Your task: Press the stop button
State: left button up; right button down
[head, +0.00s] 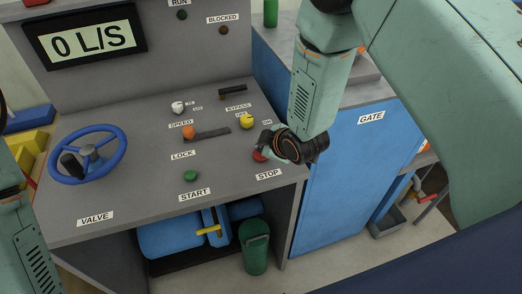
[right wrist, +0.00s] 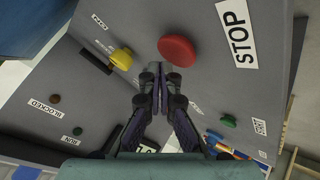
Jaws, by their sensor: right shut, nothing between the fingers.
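The red stop button (head: 258,156) is on the grey sloping panel, above the STOP label (head: 269,175); my right gripper partly covers it in the head view. In the right wrist view the whole round red cap (right wrist: 177,50) shows, with the STOP label (right wrist: 237,33) beside it. My right gripper (head: 266,142) is shut and empty, right at the button. In the right wrist view its closed fingertips (right wrist: 161,70) lie just below the red cap; I cannot tell whether they touch it. My left gripper is not in view.
The panel also holds a green start button (head: 190,175), a yellow bypass knob (head: 247,119), an orange lock knob (head: 188,132), a white speed knob (head: 178,107) and a blue valve wheel (head: 88,155). The display (head: 82,44) reads 0 L/S. A blue GATE cabinet (head: 340,180) stands to the right.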

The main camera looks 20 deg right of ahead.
jog(key=shift+r, duration=0.35)
notch_tip(320, 180, up, 6)
jog(key=p, duration=0.5)
dwell(0.4)
